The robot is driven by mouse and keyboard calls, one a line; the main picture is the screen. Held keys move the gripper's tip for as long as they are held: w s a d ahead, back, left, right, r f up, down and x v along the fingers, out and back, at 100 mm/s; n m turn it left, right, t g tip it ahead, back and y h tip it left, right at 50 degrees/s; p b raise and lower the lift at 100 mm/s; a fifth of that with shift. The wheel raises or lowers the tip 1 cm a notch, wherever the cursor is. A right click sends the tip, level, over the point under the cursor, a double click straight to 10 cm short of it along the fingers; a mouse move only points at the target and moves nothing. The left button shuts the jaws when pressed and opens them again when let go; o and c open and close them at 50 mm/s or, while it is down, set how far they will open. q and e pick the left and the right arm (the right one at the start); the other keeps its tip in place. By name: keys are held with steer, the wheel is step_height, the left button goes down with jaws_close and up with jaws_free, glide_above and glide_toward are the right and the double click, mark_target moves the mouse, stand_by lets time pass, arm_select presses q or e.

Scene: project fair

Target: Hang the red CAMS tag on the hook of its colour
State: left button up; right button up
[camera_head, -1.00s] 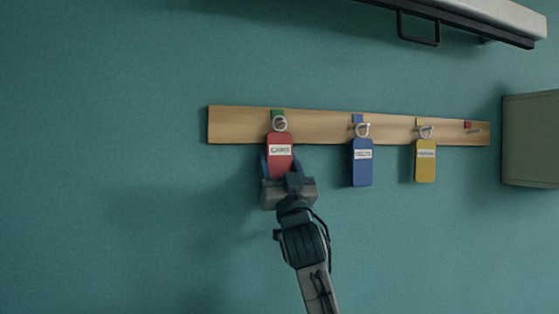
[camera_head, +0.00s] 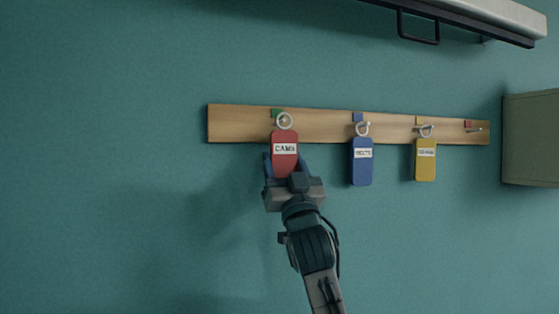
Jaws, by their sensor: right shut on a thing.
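The red CAMS tag (camera_head: 285,164) has a white label and a metal ring at its top. My right gripper (camera_head: 285,172) is shut on its lower part and holds it upright. The ring (camera_head: 285,121) shows in front of the board just below the green square (camera_head: 276,113); I cannot tell whether a hook there passes through it. The hook under the red square (camera_head: 475,129) at the right end of the board is empty. My left gripper is not in view.
The wooden board (camera_head: 237,124) runs along the teal wall. A blue tag (camera_head: 362,167) and a yellow tag (camera_head: 426,168) hang on the hooks of their colours. A greenish box (camera_head: 532,140) is at the right, and a shelf-like fixture (camera_head: 480,12) is above.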

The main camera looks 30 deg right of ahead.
mark_target(285, 144)
steer(key=shift+s+a, duration=0.25)
steer(key=shift+s, duration=0.85)
steer(key=shift+s+a, duration=0.25)
steer(key=shift+s, duration=0.85)
steer(key=shift+w+d, duration=0.25)
steer(key=shift+w, duration=0.8)
steer(key=shift+w+d, duration=0.25)
steer(key=shift+w, duration=0.8)
steer(key=shift+s, duration=0.2)
